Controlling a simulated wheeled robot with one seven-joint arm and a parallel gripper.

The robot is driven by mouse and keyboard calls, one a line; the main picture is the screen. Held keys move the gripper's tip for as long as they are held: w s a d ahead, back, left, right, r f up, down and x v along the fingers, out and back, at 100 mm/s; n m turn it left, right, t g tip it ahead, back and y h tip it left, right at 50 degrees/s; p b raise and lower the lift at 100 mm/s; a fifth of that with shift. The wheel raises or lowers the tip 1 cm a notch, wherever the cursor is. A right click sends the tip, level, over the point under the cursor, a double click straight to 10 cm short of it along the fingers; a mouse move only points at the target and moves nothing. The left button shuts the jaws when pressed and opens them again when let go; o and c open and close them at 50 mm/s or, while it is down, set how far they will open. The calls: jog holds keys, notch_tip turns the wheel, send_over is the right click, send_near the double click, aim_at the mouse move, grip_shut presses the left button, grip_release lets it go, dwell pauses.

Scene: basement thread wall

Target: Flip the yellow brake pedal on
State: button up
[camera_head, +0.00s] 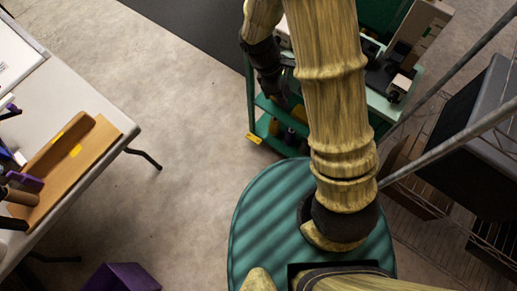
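A small yellow piece (254,138) shows at the lower left corner of the green cart (251,95), near the floor; it appears to be the brake pedal. It is too small to tell whether it is tilted up or down. My gripper (281,104) is the dark end of my arm, hanging over the cart's left side, above and to the right of the yellow piece and apart from it in the picture. Its fingers are too dark and small to tell open from shut. My arm hides part of the cart.
A table (100,100) on the left holds a wooden board (100,142) and tools; a table leg (145,157) sticks out toward the middle. A purple bin (122,278) stands below. Grey rails and a wire rack (440,215) are on the right. Floor left of the cart is clear.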

aim_at(258, 143)
jog(key=a+f+n+t+h+b, duration=0.2)
jog(key=a+f+n+t+b, duration=0.3)
jog(key=f+n+b, duration=0.6)
jog(key=a+f+n+t+h+b, duration=0.2)
jog(key=a+f+n+t+b, duration=0.3)
jog(key=f, duration=2.8)
jog(key=a+f+n+t+h+b, duration=0.2)
jog(key=a+f+n+t+b, duration=0.4)
jog(key=f+n+b, duration=1.1)
notch_tip(258, 143, down, 5)
jog(key=a+b, duration=0.2)
jog(key=b, duration=0.3)
jog(key=shift+s, duration=0.15)
jog(key=shift+d, duration=0.1)
jog(key=b+x, duration=0.2)
jog(key=x, duration=0.3)
jog(key=b+x, duration=0.2)
jog(key=x, duration=0.4)
jog(key=b+x, duration=0.3)
jog(key=x, duration=0.3)
jog(key=shift+d+r, duration=0.2)
jog(key=shift+r, duration=0.15)
grip_shut()
